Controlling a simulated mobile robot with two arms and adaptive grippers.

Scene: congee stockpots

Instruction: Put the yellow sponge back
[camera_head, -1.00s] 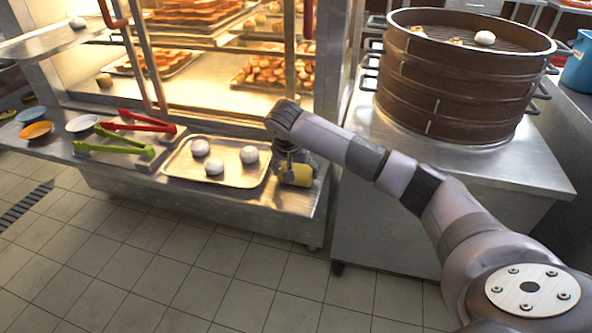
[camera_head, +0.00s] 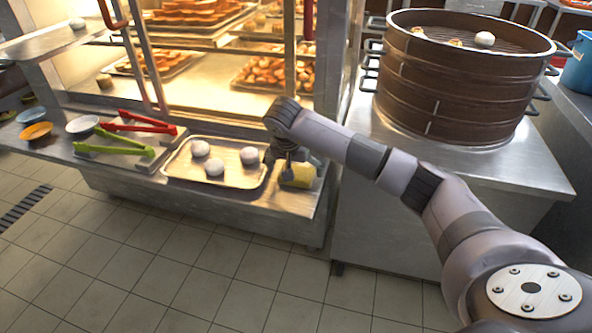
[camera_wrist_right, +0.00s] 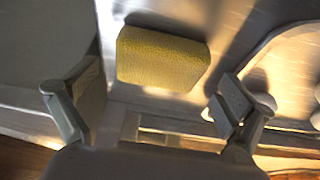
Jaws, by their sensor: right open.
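The yellow sponge (camera_head: 301,177) lies on the steel counter's right end, just right of the bun tray, in the head view. In the right wrist view the sponge (camera_wrist_right: 162,58) is a dull yellow block beyond the fingertips, with its long side across the gap. My right gripper (camera_head: 284,164) is at the sponge, partly covering its left side in the head view. Its fingers (camera_wrist_right: 158,103) stand wide apart with nothing between them. My left gripper is not in view.
A tray (camera_head: 178,172) with three white buns is left of the sponge. Red tongs (camera_head: 140,126), green tongs (camera_head: 115,146) and small plates lie farther left. The lit food cabinet (camera_head: 200,100) stands behind. A steamer (camera_head: 455,80) stands on the right counter.

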